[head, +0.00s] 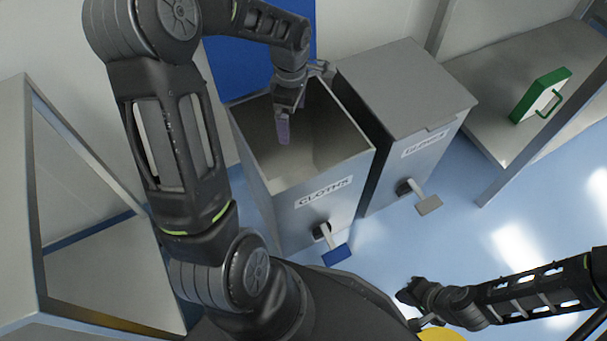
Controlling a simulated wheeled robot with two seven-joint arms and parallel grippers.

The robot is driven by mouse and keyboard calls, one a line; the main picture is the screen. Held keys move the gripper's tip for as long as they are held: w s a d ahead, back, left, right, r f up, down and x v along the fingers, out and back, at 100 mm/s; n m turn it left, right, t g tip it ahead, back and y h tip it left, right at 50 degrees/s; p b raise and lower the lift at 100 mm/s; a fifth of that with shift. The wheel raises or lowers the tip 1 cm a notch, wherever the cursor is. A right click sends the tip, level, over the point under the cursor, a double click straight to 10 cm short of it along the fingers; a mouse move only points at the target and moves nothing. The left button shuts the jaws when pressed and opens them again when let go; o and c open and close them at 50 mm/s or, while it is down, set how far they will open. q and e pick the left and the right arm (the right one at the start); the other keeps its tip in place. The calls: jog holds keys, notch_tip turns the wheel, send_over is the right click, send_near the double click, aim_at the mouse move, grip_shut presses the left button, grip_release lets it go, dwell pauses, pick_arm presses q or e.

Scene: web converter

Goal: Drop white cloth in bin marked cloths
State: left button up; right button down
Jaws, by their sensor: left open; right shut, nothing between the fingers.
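The bin marked cloths (324,203) stands open in the middle of the view, with a white label on its front and a blue pedal below. My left gripper (294,122) reaches down over the bin's opening with its purple-tinted fingers apart, and no cloth shows between them. I cannot make out the white cloth anywhere. Part of the bin's inside is hidden behind my gripper and the near walls. My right gripper (411,294) is shut and empty, low at the right above the blue floor.
A second grey bin (398,88) with a closed lid and grey pedal stands close at the right. A metal bench (490,115) holds a green-and-white handled object (541,95). A grey frame (22,180) stands at the left. Blue floor (440,235) is open at the lower right.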

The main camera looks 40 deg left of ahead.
pick_arm(q)
notch_tip(320, 180, up, 7)
jog(key=p, duration=0.2)
dwell(1.0)
